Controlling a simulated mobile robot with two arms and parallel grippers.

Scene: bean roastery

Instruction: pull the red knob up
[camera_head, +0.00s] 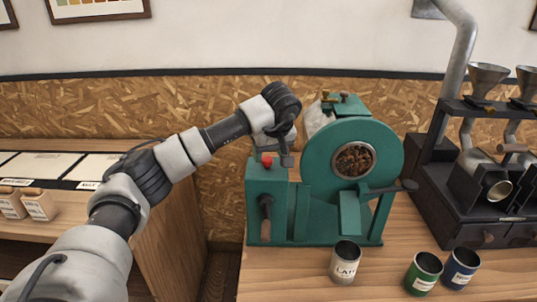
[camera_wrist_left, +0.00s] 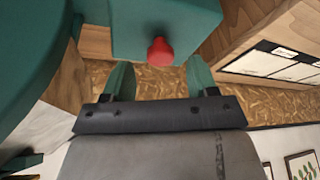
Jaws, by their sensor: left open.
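The red knob (camera_head: 267,160) sits on top of the green box at the left of the green roasting machine (camera_head: 293,214). In the left wrist view, the red knob (camera_wrist_left: 160,52) sticks out from the green housing. My left gripper (camera_head: 283,159) is above and close beside the knob in the head view. In the wrist view my left gripper (camera_wrist_left: 160,72) has its two fingers spread, with the knob just beyond the fingertips, roughly centred across the gap. I see no contact. The gripper is empty. My right gripper is not in view.
A can labelled LATTE (camera_head: 345,262), a green can (camera_head: 423,273) and a blue can (camera_head: 461,268) stand on the wooden counter (camera_head: 300,278) in front of the machine. A dark grinder stand (camera_head: 440,190) is at the right. A lower shelf with paper bags is at the left.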

